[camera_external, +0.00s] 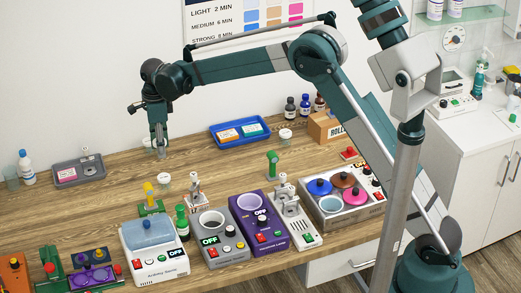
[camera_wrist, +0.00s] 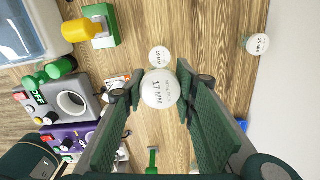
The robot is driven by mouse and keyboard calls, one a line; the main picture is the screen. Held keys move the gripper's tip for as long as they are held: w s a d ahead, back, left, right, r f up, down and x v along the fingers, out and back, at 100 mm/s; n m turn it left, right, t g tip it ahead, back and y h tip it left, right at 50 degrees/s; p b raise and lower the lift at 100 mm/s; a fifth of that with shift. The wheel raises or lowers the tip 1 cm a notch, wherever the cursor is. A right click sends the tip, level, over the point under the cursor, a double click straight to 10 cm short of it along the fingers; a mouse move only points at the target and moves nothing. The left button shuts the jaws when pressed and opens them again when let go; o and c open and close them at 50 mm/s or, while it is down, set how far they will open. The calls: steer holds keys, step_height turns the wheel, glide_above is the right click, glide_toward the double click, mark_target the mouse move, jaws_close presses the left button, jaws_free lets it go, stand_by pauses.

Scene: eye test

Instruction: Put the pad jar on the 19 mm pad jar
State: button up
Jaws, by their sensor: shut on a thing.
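My gripper (camera_wrist: 160,90) is shut on a round white-lidded pad jar (camera_wrist: 161,89) marked 17 MM in the wrist view. In the external view my gripper (camera_external: 159,150) points down above the table, and the held jar is hard to make out there. A second white-lidded jar (camera_wrist: 160,57) stands just beyond the held one in the wrist view; its small label is hard to read. It appears to be the jar (camera_external: 165,180) below my gripper in the external view. A third jar (camera_wrist: 258,44) stands farther off near the wall; its label is also unclear.
A yellow-topped bottle on a green base (camera_external: 151,202), a green bottle (camera_external: 182,222) and several devices, including a purple one (camera_external: 260,230), stand along the front. A blue tray (camera_external: 239,131) and another jar (camera_external: 286,136) are at the back. A grey tray (camera_external: 79,171) is left.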

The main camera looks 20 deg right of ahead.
glide_above(164, 177)
steer(key=shift+f, duration=2.95)
steer(key=shift+f, duration=0.1)
steer(key=shift+f+p, duration=0.3)
steer(key=shift+f, duration=1.5)
steer(key=shift+f, duration=0.15)
steer(key=o, duration=0.9)
steer(key=shift+r, duration=0.2)
step_height(164, 177, up, 12)
steer(key=shift+b, duration=0.3)
